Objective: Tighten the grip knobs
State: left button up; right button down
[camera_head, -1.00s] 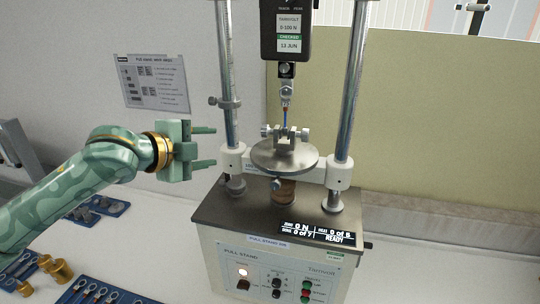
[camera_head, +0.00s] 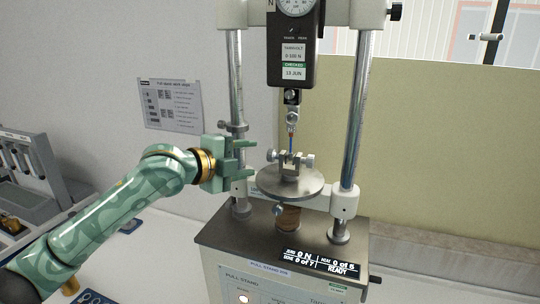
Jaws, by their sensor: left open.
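The pull stand's lower grip (camera_head: 290,165) sits on a round metal plate between two steel columns. It has a left grip knob (camera_head: 272,155) and a right grip knob (camera_head: 309,160), both small and silvery. A thin specimen (camera_head: 292,141) runs from the lower grip up to the upper grip (camera_head: 292,98) under the force gauge. My left gripper (camera_head: 250,159) is open and empty. Its two fingers point right towards the left knob, one above the other, with a small gap between fingertips and knob. My right gripper is out of view.
The left column (camera_head: 235,85) and its clamp collar (camera_head: 233,127) stand close by my left gripper. The right column (camera_head: 354,120) is beyond the plate. A display (camera_head: 329,262) lies on the stand's base. A grey rack (camera_head: 35,165) stands far left.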

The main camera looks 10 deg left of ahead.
aim_at(269, 155)
pick_arm(q)
jog(key=x, duration=0.8)
jog(key=shift+w+d, duration=0.1)
jog(key=shift+w, duration=0.05)
